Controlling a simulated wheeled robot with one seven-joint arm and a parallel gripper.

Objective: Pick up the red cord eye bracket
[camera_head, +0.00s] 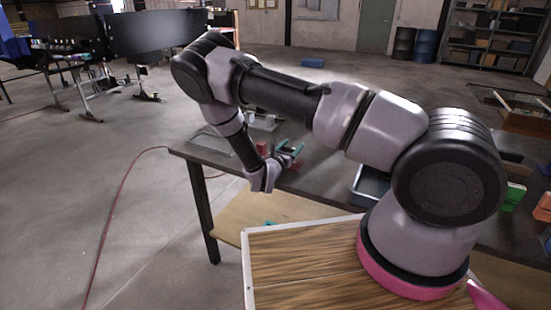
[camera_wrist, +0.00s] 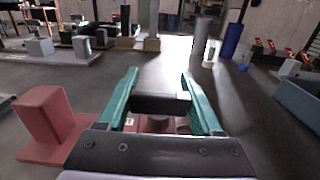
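A red block-shaped piece on a flat red base (camera_wrist: 45,115) stands at the left in the wrist view, just left of my gripper. It looks like the red cord eye bracket, but no eye can be made out. Another reddish part (camera_wrist: 146,124) shows low between my fingers, mostly hidden. My gripper (camera_wrist: 160,76) has its teal fingers wide apart, reaching over the dark table. A dark block (camera_wrist: 161,102) spans the gap between them; I cannot tell whether they touch it. In the head view my gripper (camera_head: 292,152) is low over the table's far left part, with red (camera_head: 263,148) beside it.
The dark table (camera_head: 205,155) has a free left corner. A grey-blue bin (camera_wrist: 300,100) stands at the right in the wrist view, and several grey posts and blocks stand farther back. A red cable (camera_head: 122,190) lies on the floor left of the table.

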